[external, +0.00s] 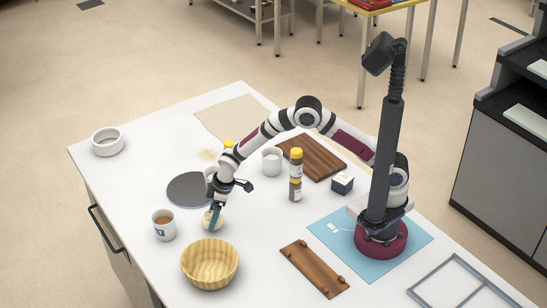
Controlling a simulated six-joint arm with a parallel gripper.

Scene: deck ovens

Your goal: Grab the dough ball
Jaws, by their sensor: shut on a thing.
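The dough ball (207,220) is pale and round and sits low between the jaws of my gripper (213,215). My gripper points down and is shut on the dough ball, with a teal finger covering part of it. The ball is just behind the wooden bowl and to the right of a white mug. I cannot tell whether the ball touches the table or is slightly above it.
A wooden bowl (210,263) stands in front of my gripper. A white mug (163,226) with brown contents is to the left, and a dark round mat (187,190) lies behind. A bottle (295,176), a white cup (271,160) and a brown board (313,158) are to the right.

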